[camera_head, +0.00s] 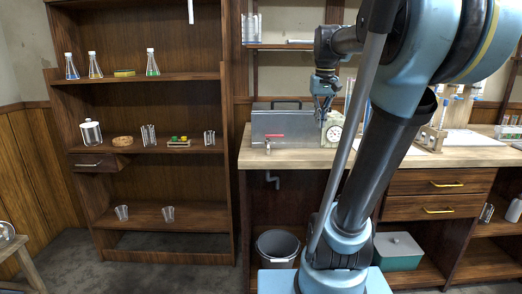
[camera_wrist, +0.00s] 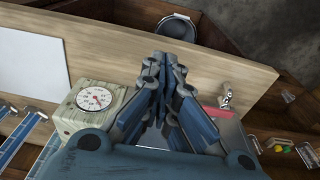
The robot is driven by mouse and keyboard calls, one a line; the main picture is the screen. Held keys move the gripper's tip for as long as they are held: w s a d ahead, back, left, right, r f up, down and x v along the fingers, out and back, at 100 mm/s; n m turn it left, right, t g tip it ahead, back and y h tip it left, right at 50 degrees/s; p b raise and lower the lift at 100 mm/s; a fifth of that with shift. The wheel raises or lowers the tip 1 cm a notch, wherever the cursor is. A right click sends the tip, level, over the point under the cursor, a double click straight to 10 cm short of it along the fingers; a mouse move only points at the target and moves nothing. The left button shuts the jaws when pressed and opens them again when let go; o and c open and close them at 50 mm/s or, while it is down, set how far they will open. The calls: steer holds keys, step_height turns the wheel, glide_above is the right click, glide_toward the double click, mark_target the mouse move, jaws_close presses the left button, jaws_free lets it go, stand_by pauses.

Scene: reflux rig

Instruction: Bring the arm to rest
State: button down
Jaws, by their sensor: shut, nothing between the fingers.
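My gripper (camera_head: 323,108) is in the middle of the head view, hanging from my raised arm in front of the wall shelf and near the grey metal box (camera_head: 285,125) on the bench. In the wrist view my gripper (camera_wrist: 160,60) points at the wooden bench top (camera_wrist: 125,50). Its fingers are together and hold nothing. My arm's thick links cover part of the bench in the head view.
A bin (camera_head: 277,247) stands under the bench. A shelf unit (camera_head: 163,185) with glassware is at left. A white sheet (camera_wrist: 28,60) lies on the bench.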

steer(key=s+a+f, duration=0.1)
steer(key=s+f, duration=0.8)
steer(key=f, duration=0.4)
steer(key=s+a+f+t, duration=0.1)
steer(key=s+f, duration=0.9)
steer(key=f, duration=0.4)
steer(key=shift+d, duration=0.1)
